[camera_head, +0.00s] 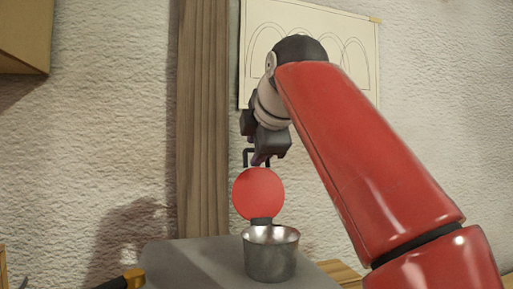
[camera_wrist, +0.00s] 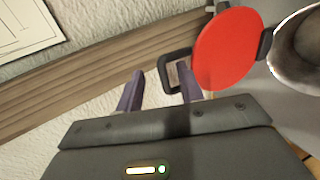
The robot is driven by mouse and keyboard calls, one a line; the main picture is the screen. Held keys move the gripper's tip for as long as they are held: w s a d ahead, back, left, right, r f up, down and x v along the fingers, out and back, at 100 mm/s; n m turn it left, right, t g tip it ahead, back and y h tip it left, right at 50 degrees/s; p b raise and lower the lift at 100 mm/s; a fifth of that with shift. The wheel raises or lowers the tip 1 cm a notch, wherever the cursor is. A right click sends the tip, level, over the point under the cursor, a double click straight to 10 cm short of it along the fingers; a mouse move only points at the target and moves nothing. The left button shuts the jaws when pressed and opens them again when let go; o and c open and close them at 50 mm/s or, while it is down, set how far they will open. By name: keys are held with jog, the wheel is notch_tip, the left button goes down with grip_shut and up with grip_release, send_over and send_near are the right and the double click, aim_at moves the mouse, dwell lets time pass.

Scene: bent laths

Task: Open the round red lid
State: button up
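The round red lid (camera_head: 258,194) stands upright above the metal cup (camera_head: 270,258), joined to its rim by a dark hinge (camera_head: 261,221). The cup's mouth is uncovered. A black loop handle (camera_head: 247,155) sits at the lid's top edge. My gripper (camera_head: 259,160) is just above the lid, by the handle. In the wrist view the fingers of my gripper (camera_wrist: 160,70) are apart. The right finger overlaps the handle (camera_wrist: 166,75); I cannot tell whether they touch. The red lid (camera_wrist: 226,48) and part of the cup (camera_wrist: 299,45) show to the right.
The cup stands on a grey block (camera_head: 190,262). A wooden post (camera_head: 203,120) and a rough pale wall (camera_head: 115,120) are behind, with a drawing (camera_head: 345,50) on the wall. A black and yellow tool handle (camera_head: 122,281) lies at the block's left edge.

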jog(key=shift+o, duration=0.8)
jog(key=shift+f, duration=0.1)
jog(key=v, duration=0.9)
jog(key=s+d+r, duration=0.1)
jog(key=s+d, duration=0.1)
jog(key=s, duration=0.4)
jog(key=s+d+r, duration=0.1)
jog(key=s, duration=0.6)
jog(key=shift+s+d, duration=0.15)
jog(key=shift+d, duration=0.25)
